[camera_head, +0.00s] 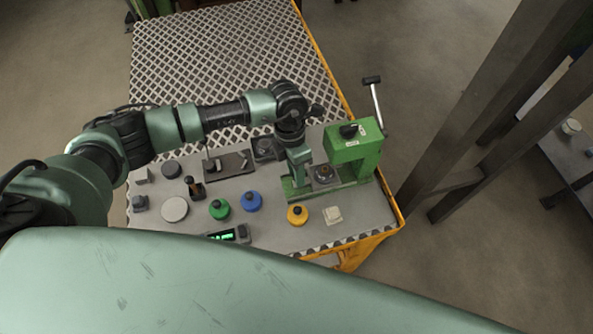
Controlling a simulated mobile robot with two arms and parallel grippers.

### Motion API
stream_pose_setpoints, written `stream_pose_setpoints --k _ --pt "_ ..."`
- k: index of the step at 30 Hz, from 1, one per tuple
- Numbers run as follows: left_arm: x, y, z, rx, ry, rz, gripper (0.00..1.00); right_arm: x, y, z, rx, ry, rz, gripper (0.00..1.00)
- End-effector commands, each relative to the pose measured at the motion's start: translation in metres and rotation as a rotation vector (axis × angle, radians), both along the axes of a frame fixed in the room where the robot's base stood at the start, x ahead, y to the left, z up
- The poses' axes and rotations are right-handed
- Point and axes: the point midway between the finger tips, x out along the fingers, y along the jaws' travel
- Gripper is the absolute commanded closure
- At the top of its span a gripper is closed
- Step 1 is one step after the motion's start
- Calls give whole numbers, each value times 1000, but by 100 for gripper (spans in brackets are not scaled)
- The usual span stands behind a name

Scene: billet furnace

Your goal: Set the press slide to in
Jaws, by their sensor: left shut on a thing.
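The green press (356,146) stands at the right end of the table, with a lever (376,100) rising at its back right. Its press slide (323,173) shows as a low carriage with a dark round seat at the foot of the press frame. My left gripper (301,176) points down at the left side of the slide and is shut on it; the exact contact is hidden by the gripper. My right gripper is not in view.
Yellow (297,214), blue (251,201) and green (219,208) knobbed discs, a pale square block (332,215) and a small display (229,234) lie at the near side. A grey disc (174,209) is left. Metal posts (495,95) stand right of the table.

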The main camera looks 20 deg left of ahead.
Motion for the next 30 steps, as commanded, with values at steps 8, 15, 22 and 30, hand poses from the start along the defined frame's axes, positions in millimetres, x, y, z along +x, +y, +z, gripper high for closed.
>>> stream_pose_setpoints --k 8,15,22,30 --pt "2 0 2 -2 -5 1 100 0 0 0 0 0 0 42" --pt "18 -22 -3 -4 -10 0 100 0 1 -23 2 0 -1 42" --pt "25 -33 3 -5 -10 2 100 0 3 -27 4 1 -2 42" --pt "24 -34 3 -6 -9 1 54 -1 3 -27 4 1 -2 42"
